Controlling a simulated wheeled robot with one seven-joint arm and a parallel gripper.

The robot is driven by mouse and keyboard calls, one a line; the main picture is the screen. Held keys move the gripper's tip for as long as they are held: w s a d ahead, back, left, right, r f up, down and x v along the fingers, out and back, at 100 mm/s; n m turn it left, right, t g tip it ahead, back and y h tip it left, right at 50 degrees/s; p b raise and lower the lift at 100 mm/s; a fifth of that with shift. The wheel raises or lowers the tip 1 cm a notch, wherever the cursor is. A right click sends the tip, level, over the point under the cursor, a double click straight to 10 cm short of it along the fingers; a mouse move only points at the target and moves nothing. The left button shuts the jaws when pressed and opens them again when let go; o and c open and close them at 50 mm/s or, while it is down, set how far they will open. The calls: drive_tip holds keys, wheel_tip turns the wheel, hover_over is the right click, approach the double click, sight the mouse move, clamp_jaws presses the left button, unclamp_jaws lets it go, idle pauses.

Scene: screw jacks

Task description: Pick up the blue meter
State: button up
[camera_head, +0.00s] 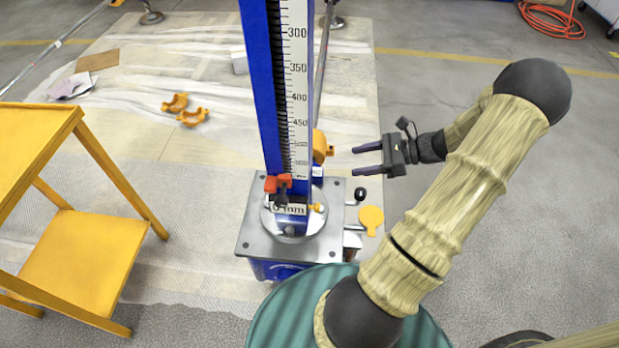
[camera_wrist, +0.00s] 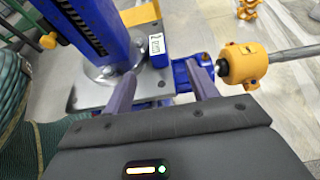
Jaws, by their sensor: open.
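A tall blue column with a white millimetre scale (camera_head: 295,95) stands upright on a grey metal plate (camera_head: 252,238); the column's lower part (camera_wrist: 88,30) fills the upper left of the wrist view. A small blue block with a white label (camera_wrist: 157,50) sits beside its foot; it shows partly at the column's right edge in the head view (camera_head: 317,173). I cannot tell for sure which of these is the blue meter. My gripper (camera_head: 356,162) is open and empty, to the right of the column and apart from it. In the wrist view its fingers (camera_wrist: 160,78) point toward the labelled block.
An orange-yellow fitting on a metal rod (camera_wrist: 242,62) is at right in the wrist view. A black knob (camera_head: 360,194) and yellow paddle (camera_head: 371,217) are at the plate's right. A yellow stand (camera_head: 75,255) is at left. Open floor lies to the right.

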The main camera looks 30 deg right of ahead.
drive_tip(key=b, duration=0.2)
approach(319, 172)
drive_tip(key=x, duration=0.3)
drive_tip(key=shift+w+a+r, duration=0.1)
drive_tip(key=shift+w+a, duration=0.1)
drive_tip(key=shift+w, duration=0.25)
drive_tip(key=shift+w+a, duration=0.3)
drive_tip(key=shift+a, duration=0.1)
drive_tip(key=shift+b, duration=0.3)
drive_tip(key=shift+w+a+f+b, duration=0.2)
drive_tip(key=shift+a+f+b, duration=0.1)
drive_tip(key=shift+f+b, duration=0.1)
drive_tip(key=b+x, duration=0.2)
drive_tip(key=x, duration=0.1)
drive_tip(key=shift+s+a+f, duration=0.1)
drive_tip(key=shift+s+a, duration=0.1)
drive_tip(key=shift+a, duration=0.05)
drive_tip(key=shift+w+a+f+b, duration=0.1)
drive_tip(key=shift+w+a+b, duration=0.25)
drive_tip(key=shift+a+b, duration=0.05)
drive_tip(key=c, duration=1.3)
